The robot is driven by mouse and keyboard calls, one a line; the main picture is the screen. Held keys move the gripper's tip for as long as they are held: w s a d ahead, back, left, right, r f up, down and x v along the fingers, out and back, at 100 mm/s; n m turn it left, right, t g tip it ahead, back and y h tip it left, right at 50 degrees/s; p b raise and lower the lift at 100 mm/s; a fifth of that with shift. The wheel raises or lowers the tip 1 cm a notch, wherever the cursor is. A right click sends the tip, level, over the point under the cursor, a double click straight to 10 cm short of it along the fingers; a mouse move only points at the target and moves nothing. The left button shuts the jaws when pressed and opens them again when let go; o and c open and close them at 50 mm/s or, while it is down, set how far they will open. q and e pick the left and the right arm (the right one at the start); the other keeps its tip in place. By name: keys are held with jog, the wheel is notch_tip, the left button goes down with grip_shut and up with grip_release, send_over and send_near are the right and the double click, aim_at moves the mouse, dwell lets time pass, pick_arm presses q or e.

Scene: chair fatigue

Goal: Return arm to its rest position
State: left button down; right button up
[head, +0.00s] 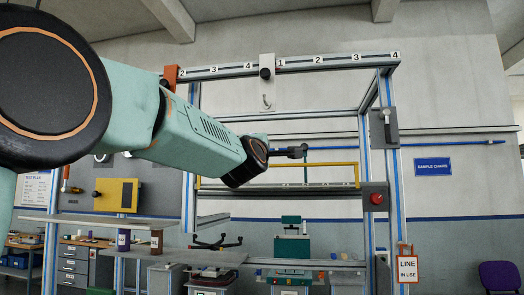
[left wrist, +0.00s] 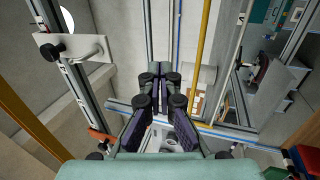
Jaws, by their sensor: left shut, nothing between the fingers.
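My left arm (head: 200,135) comes in from the left in the head view, raised and stretched across in front of the test frame. My left gripper (head: 297,152) is at its end, pointing right, above the yellow bar. In the left wrist view the gripper's (left wrist: 160,75) dark fingers are together at the tips, with nothing held. My right gripper is in neither view.
The test frame's numbered top beam (head: 330,62) runs above the arm, with a hook (head: 267,102) hanging from it. A yellow bar (head: 330,164) lies below the gripper. A right post (head: 396,215) carries a red button (head: 377,198). A grey shelf (head: 100,220) lies below the arm.

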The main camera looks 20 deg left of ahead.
pick_arm(q)
jog(key=shift+s+d+r, duration=0.15)
jog(key=shift+s+d, duration=0.05)
jog(key=shift+s, duration=0.6)
